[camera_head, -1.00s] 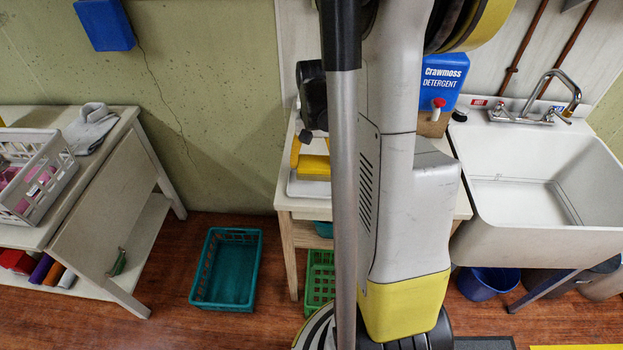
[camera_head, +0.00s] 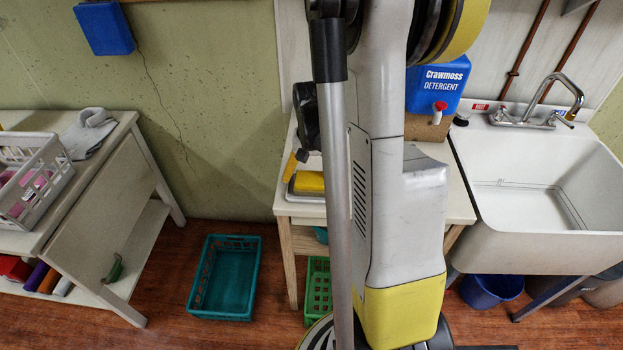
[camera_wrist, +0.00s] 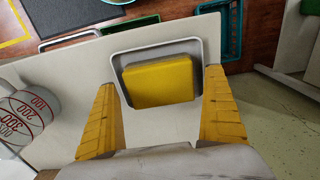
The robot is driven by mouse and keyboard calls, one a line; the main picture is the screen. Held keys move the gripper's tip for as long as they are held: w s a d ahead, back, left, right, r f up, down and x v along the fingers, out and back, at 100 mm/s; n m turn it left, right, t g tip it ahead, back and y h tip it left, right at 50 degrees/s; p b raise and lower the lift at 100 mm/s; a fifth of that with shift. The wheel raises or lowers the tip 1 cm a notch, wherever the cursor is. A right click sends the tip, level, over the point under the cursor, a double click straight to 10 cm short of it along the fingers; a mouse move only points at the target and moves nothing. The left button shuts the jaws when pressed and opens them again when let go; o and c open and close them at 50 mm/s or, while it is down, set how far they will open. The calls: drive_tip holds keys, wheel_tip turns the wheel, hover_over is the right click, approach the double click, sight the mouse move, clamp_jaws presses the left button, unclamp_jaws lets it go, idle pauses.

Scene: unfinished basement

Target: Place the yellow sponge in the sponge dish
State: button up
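The yellow sponge (camera_wrist: 160,82) lies in the sponge dish, a pale shallow tray with a raised rim (camera_wrist: 154,47). In the wrist view my gripper (camera_wrist: 159,80) is open, with one yellow finger on each side of the sponge and a gap on both sides. In the head view the sponge (camera_head: 309,183) and part of the dish (camera_head: 303,198) show on the small table, left of my arm. One finger of my gripper (camera_head: 292,165) shows just above and left of the sponge; the rest is hidden behind my arm.
A blue detergent container (camera_head: 437,88) stands at the table's back, beside a white sink (camera_head: 535,190). A round container with red numbers (camera_wrist: 28,112) is near the dish. A teal crate (camera_head: 225,278) and a green crate (camera_head: 318,285) are on the floor.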

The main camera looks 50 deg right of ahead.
sight(311, 179)
drive_tip(key=shift+r, duration=0.1)
wheel_tip(311, 179, up, 12)
drive_tip(key=p, duration=0.4)
drive_tip(key=s+a+r+n+t, duration=0.1)
drive_tip(key=a+r+n+t, duration=0.1)
drive_tip(key=a, duration=0.6)
drive_tip(key=s+a+r+n+t, duration=0.2)
drive_tip(key=a+r+n, duration=0.2)
drive_tip(key=a, duration=0.5)
drive_tip(key=s+a+r+n+t, duration=0.2)
drive_tip(key=a+r+n+t, duration=0.1)
drive_tip(key=a, duration=0.5)
drive_tip(key=shift+s+a+n, duration=0.2)
drive_tip(key=shift+n, duration=0.3)
drive_tip(key=shift+f+b, duration=0.5)
drive_tip(key=shift+f, duration=0.25)
